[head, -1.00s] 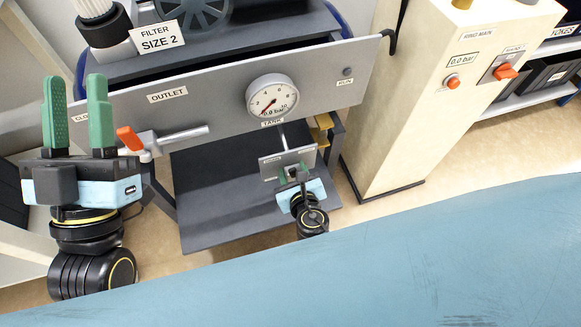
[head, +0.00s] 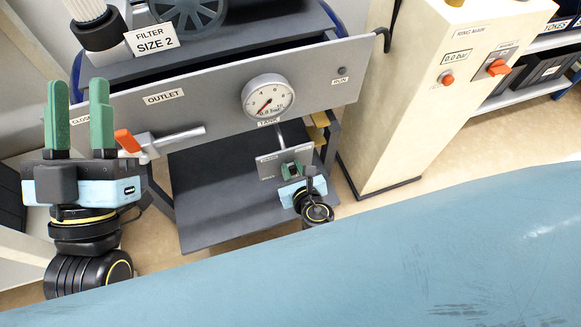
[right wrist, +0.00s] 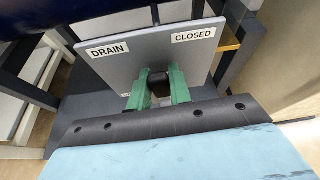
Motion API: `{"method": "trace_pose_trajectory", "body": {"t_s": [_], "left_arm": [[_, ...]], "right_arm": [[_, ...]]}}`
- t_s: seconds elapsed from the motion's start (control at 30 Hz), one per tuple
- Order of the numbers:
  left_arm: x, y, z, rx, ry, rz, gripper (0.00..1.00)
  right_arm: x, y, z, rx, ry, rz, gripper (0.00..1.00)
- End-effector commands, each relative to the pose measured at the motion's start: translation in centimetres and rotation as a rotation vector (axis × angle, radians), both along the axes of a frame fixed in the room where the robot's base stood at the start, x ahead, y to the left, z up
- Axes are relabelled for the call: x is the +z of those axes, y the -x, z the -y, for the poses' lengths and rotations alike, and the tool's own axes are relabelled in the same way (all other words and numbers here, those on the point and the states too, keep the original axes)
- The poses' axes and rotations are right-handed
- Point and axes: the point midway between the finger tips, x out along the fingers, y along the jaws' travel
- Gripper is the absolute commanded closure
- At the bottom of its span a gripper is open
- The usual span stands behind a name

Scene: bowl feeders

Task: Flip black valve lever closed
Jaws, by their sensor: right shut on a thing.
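The black valve lever (right wrist: 160,86) shows in the right wrist view between the green fingers of my right gripper (right wrist: 160,84). The gripper is shut on it, in front of a grey plate (right wrist: 118,62) labelled DRAIN and CLOSED. In the head view my right gripper (head: 291,170) is small and low at the plate (head: 268,166) under the gauge; the lever is mostly hidden there. My left gripper (head: 80,120) is at the left with its green fingers upright, apart and empty, beside an orange-handled outlet valve (head: 128,141).
A round gauge (head: 268,98) sits on the grey panel (head: 200,112) above the drain plate. A dark lower shelf (head: 215,200) lies below. A beige cabinet (head: 405,110) with orange knobs stands to the right. A blue surface (head: 400,260) fills the foreground.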

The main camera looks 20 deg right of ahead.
Motion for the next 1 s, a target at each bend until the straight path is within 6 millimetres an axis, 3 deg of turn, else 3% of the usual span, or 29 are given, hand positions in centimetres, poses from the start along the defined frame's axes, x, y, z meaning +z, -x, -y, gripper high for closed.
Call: {"method": "trace_pose_trajectory", "body": {"t_s": [0.43, 0.47, 0.6, 1.0], "left_arm": [[-0.16, -0.16, 0.02, 0.001, -0.007, -0.022, 0.64], [-0.16, -0.16, 0.02, 0.001, -0.007, -0.022, 0.64], [-0.16, -0.16, 0.03, 0.001, -0.007, -0.021, 0.64], [-0.09, -0.29, 0.07, 0.000, -0.012, -0.036, 0.64]], "right_arm": [[-0.01, 0.00, 0.47, -0.002, -0.092, -0.004, 1.00], [-0.01, 0.00, 0.48, -0.002, -0.092, -0.004, 0.77], [0.00, 0.00, 0.48, -0.002, -0.090, -0.004, 0.59], [0.30, 0.68, 0.48, 0.000, -0.089, -0.005, 0.58]]}}
